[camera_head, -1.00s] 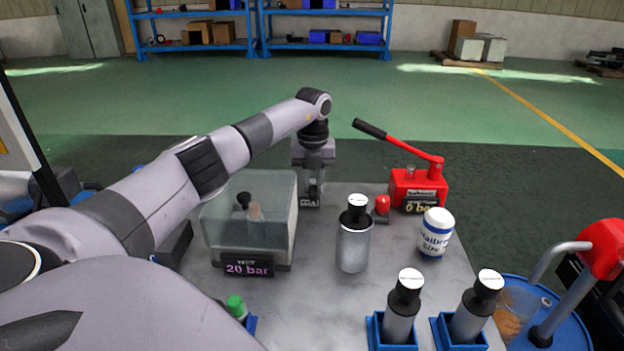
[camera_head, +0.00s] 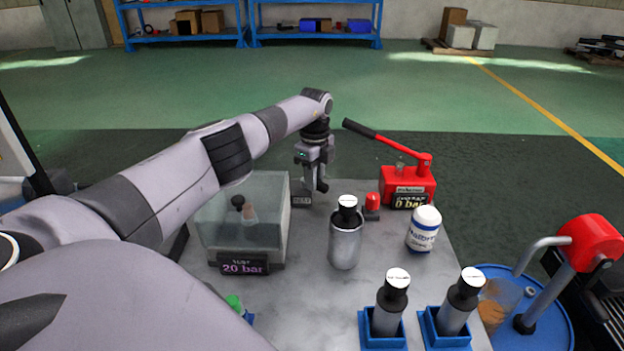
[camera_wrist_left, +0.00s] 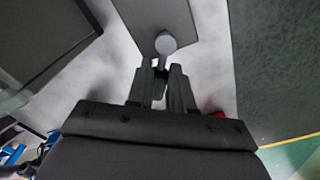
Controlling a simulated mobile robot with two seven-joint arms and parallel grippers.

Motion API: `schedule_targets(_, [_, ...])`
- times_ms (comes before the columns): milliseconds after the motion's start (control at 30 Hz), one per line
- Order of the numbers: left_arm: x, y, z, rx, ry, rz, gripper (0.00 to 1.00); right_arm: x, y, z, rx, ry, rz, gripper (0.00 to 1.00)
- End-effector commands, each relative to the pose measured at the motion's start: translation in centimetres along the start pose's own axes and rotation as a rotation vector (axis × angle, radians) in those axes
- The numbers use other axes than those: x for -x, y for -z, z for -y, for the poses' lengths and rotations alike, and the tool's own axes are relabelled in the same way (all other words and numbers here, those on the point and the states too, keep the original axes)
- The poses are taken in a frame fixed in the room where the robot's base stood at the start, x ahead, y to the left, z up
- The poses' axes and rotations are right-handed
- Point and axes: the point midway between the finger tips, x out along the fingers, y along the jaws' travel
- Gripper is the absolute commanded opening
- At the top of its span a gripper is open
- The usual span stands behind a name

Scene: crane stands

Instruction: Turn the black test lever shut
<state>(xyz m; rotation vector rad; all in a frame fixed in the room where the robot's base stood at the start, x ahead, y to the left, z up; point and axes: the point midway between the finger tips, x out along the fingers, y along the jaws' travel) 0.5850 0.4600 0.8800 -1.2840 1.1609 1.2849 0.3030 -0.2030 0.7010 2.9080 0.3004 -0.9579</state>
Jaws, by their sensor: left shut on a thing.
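The black test lever is mostly hidden by my left gripper (camera_head: 321,187), which reaches down at the back of the bench. A small dark lettered plate (camera_head: 301,198) shows just left of the fingers. In the left wrist view the fingers (camera_wrist_left: 160,88) are closed on a dark piece (camera_wrist_left: 160,72), which I take to be the lever. A round grey knob (camera_wrist_left: 166,43) lies just beyond the fingertips. The lever's exact angle cannot be read. My right gripper is not in view.
A clear tank (camera_head: 243,218) reading 20 bar stands left of the gripper. A red pump (camera_head: 408,187) reading 0 bar, a red knob (camera_head: 372,201), a silver bottle (camera_head: 345,242) and a white jar (camera_head: 423,230) stand to the right.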

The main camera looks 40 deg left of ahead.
Motion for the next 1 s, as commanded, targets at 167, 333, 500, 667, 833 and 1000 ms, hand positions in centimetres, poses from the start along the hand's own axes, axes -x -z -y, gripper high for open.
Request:
schedule_targets(167, [-0.2,-0.1,0.6,0.151,0.007,0.001,0.00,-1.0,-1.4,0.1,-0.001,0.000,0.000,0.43])
schedule_targets(333, [-0.1,-0.2,0.9,0.247,0.008,0.001,0.00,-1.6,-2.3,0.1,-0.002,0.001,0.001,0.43])
schedule_targets(500, [0.0,-0.2,1.0,0.305,0.006,0.002,0.00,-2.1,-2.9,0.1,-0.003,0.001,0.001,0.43])
schedule_targets(667, [0.1,-0.3,1.1,0.337,0.006,0.001,0.00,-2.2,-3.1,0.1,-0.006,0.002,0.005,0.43])
schedule_targets(833, [0.2,-0.3,1.1,0.349,0.006,0.001,0.00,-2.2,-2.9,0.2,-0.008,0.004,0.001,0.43])
schedule_targets(1000, [0.2,-0.3,1.1,0.351,0.006,0.002,0.00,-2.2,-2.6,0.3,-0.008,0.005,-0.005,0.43])
